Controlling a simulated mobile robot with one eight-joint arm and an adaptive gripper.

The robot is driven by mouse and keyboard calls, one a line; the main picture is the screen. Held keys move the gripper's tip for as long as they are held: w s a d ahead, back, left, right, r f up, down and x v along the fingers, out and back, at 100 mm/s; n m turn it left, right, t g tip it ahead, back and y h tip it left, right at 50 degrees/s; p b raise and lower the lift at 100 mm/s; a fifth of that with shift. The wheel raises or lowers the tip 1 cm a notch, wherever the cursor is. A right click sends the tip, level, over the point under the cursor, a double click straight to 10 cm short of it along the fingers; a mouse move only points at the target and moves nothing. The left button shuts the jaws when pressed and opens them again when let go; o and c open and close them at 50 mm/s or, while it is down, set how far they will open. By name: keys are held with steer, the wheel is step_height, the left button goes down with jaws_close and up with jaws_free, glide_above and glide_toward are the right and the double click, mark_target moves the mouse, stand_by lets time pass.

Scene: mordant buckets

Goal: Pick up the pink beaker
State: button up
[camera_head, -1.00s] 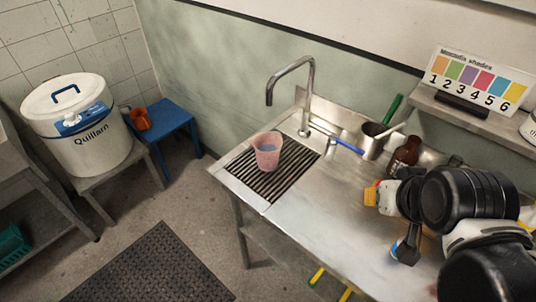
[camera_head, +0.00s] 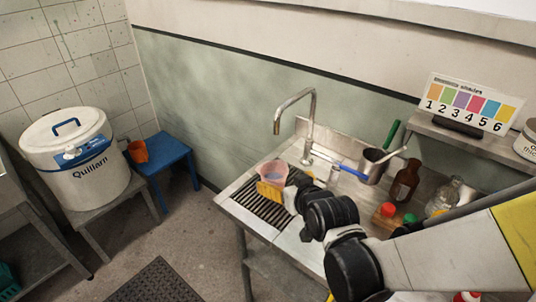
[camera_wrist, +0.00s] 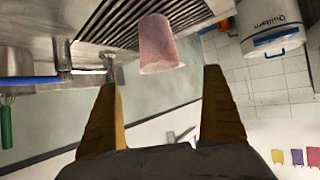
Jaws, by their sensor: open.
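The pink beaker (camera_head: 273,171) is translucent and stands upright on the dark slatted drainer (camera_head: 246,194) at the left end of the steel sink unit. My gripper (camera_head: 288,184) is close to the beaker, on its near right side in the head view. One orange-yellow finger covers the beaker's lower part there. In the wrist view, which is turned over, the beaker (camera_wrist: 160,45) is beyond the open fingertips (camera_wrist: 160,82) and lined up with the gap. Nothing is held.
A tap (camera_head: 306,120) rises just behind the drainer. A steel pot (camera_head: 373,167) with a green-handled tool, a brown bottle (camera_head: 405,181) and a clear bottle (camera_head: 444,194) stand to the right. A blue stool (camera_head: 168,155) with an orange cup (camera_head: 138,151) is at left.

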mark_target(270, 170)
steer(key=b+x, duration=0.4)
steer(key=x, duration=0.7)
steer(key=shift+f, duration=0.2)
steer(key=shift+r, duration=0.15)
steer(key=c, duration=1.5)
